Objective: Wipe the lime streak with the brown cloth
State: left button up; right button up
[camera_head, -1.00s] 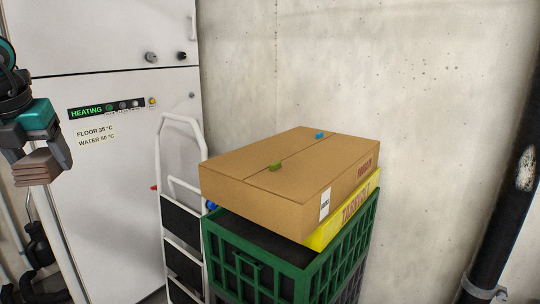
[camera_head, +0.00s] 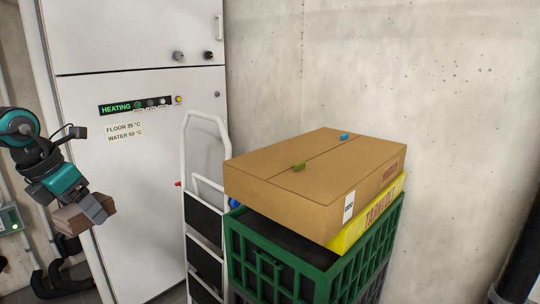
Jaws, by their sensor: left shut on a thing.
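The brown cloth (camera_head: 70,219), a folded block, is in my left gripper (camera_head: 94,208) at the left of the head view. The gripper is shut on it and holds it in the air in front of the white heating cabinet. Part of the cloth is hidden by the fingers. I see no lime streak in the head view now. My right gripper is not in view.
A cardboard box (camera_head: 312,180) lies on a yellow box (camera_head: 366,215) on a green crate (camera_head: 300,283). A white step ladder (camera_head: 186,160) stands beside the white cabinet (camera_head: 150,170). A black pipe (camera_head: 524,262) shows at the right edge.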

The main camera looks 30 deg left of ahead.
pick_arm(q)
jog(key=w+d+f+m+g+h, duration=0.2)
jog(key=w+d+f+m, duration=0.1)
jog(key=d+f+m, duration=0.4)
jog(key=w+d+f+m+g+h, duration=0.1)
jog(key=w+d+f+m+h, duration=0.2)
jog(key=d+f+m, duration=0.35)
jog(key=w+d+r+m+g+y, duration=0.1)
jog(key=d+m+g+y, duration=0.1)
jog(key=d+m, duration=0.9)
jog(key=w+d+m+g+y, duration=0.2)
jog(key=d+m+g, duration=0.1)
jog(key=d+m, duration=0.8)
jog(key=shift+w+d+r+m+g+y, duration=0.2)
jog(key=shift+r+m+g+y, duration=0.2)
jog(key=shift+m, duration=0.15)
jog(key=shift+w+d, duration=0.1)
